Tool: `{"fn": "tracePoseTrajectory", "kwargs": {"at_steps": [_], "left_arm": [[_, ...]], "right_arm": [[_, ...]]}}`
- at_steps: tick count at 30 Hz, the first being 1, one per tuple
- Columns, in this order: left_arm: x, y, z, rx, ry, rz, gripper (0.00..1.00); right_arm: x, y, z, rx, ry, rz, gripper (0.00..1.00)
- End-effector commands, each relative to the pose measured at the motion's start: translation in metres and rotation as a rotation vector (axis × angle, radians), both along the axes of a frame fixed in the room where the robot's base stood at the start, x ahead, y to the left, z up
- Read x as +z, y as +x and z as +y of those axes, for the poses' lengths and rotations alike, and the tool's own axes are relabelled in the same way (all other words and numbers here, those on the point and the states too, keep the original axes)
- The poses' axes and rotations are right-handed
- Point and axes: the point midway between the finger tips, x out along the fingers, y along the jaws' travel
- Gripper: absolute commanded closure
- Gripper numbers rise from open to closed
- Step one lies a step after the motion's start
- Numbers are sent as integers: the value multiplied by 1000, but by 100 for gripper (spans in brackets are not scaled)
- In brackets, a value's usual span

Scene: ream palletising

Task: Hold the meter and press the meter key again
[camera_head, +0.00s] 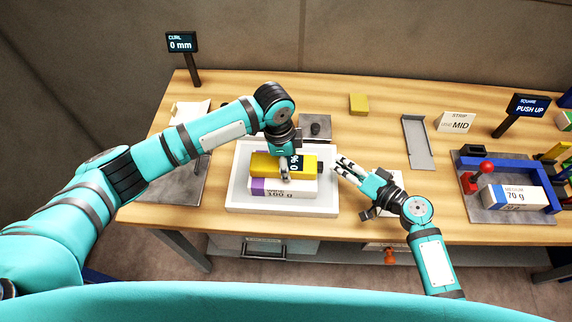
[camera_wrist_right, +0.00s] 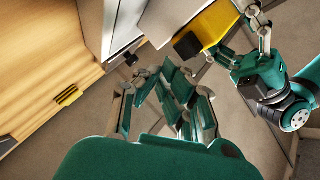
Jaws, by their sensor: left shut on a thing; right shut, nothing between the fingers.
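The yellow meter (camera_head: 262,162) has a dark display (camera_head: 295,163) that reads 0 %. It is over a paper ream (camera_head: 280,188) marked 160 g in the white tray (camera_head: 233,190); I cannot tell whether it touches the ream. My left gripper (camera_head: 285,175) is shut on the meter from above and partly covers it. A black key (camera_head: 320,167) is at the meter's right end. My right gripper (camera_head: 340,168) is shut and empty, just right of that end. In the right wrist view the meter (camera_wrist_right: 214,25) and its black end (camera_wrist_right: 187,44) show beyond my fingers.
A grey channel tray (camera_head: 418,143) and a yellow block (camera_head: 358,104) lie behind and right. A sign (camera_head: 182,44) reads CURL 0 mm; another (camera_head: 528,106) reads SQUARE PUSH UP. A fixture at right holds a 70 g ream (camera_head: 509,198).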

Motion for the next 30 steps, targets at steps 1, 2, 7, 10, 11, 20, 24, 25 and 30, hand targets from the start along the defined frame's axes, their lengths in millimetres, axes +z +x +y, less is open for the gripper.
{"fn": "tracePoseTrajectory", "kwargs": {"at_steps": [1, 2, 7, 10, 11, 20, 24, 25, 30], "left_arm": [[0, 0, 0, 0, 0, 0, 85], [0, 0, 0, 0, 0, 0, 85], [0, 0, 0, 0, 0, 0, 85], [0, 0, 0, 0, 0, 0, 85], [0, 0, 0, 0, 0, 0, 85], [0, 0, 0, 0, 0, 0, 85], [0, 0, 0, 0, 0, 0, 85], [0, 0, 0, 0, 0, 0, 85], [0, 0, 0, 0, 0, 0, 85]], "right_arm": [[0, 0, 0, 0, 0, 0, 100], [0, 0, 0, 0, 0, 0, 100], [0, 0, 0, 0, 0, 0, 100], [0, 0, 0, 0, 0, 0, 100], [0, 0, 0, 0, 0, 0, 100], [0, 0, 9, 0, 0, 0, 100], [0, 0, 9, 0, 0, 0, 100], [0, 0, 9, 0, 0, 0, 100], [0, 0, 9, 0, 0, 0, 100]]}}
